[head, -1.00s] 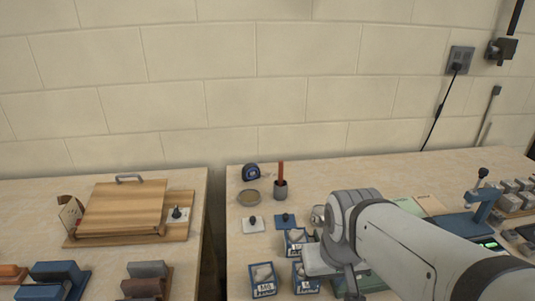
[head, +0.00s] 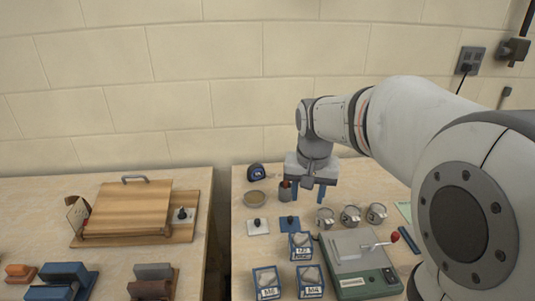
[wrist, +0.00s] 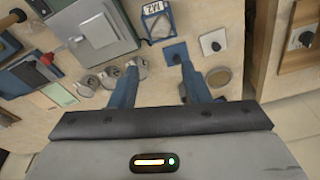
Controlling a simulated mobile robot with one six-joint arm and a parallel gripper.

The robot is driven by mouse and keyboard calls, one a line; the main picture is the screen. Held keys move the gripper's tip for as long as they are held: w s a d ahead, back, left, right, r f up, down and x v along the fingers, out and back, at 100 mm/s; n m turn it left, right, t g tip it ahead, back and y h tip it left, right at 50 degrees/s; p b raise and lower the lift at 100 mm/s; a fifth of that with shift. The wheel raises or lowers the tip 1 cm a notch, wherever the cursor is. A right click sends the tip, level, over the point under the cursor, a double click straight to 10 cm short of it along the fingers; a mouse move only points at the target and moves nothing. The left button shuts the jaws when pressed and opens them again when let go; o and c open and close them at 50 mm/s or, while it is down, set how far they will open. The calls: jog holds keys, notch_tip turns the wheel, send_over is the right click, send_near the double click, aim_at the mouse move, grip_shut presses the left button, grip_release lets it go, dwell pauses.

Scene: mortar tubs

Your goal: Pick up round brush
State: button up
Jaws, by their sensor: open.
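A reddish-brown upright handle, which looks like the round brush (head: 285,184), stands in a small dark grey cup (head: 284,194) near the back of the right bench. Its upper part is hidden by my gripper, and its bristles do not show. My gripper (head: 309,196) points down with its blue fingers apart and empty, just right of the cup in the head view. In the wrist view my gripper (wrist: 158,68) has bare bench between its fingertips. I cannot make out the brush or cup there.
A shallow round dish (head: 255,198) and a blue tape measure (head: 257,172) lie left of the cup. White (head: 258,226) and blue (head: 289,223) knobbed plates lie in front. Several metal cups (head: 350,215) stand to the right. A gap separates the left bench (head: 30,195).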

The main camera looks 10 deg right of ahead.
jog(key=w+m+p, duration=0.2)
jog(key=w+m, duration=0.1)
jog(key=w, duration=1)
jog(key=m+g+p, duration=0.1)
jog(key=m+p, duration=0.2)
jog(key=p, duration=0.1)
send_over(286, 188)
jog(key=w, duration=0.1)
jog(key=shift+h, duration=0.3)
notch_tip(286, 188, down, 12)
grip_shut()
